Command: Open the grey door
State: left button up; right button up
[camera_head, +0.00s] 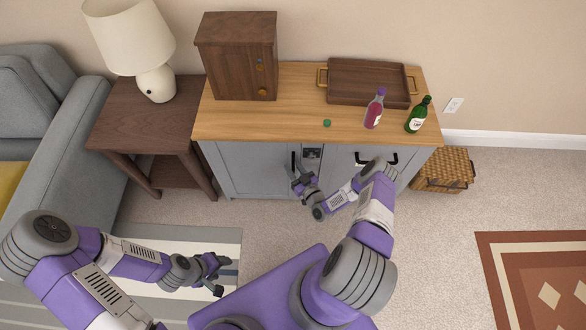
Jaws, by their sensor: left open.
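The grey door (250,168) is the left front of a grey cabinet with a wooden top (250,122). It appears closed. A dark upright handle (293,162) shows near its right edge. My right gripper (299,178) is at the cabinet front, just below and beside this handle. The view is too small to tell whether its fingers touch the handle or are open. My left gripper (218,268) is open and empty, low over the striped rug, well away from the cabinet.
On the cabinet stand a small wooden chest (238,60), a tray (368,80), a pink bottle (374,108) and a green bottle (418,115). A side table (150,115) with a lamp stands left, a wicker basket (442,170) right. Carpet is clear before the door's left part.

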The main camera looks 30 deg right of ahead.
jog(key=shift+w, duration=0.25)
jog(key=shift+c, duration=0.3)
grip_shut()
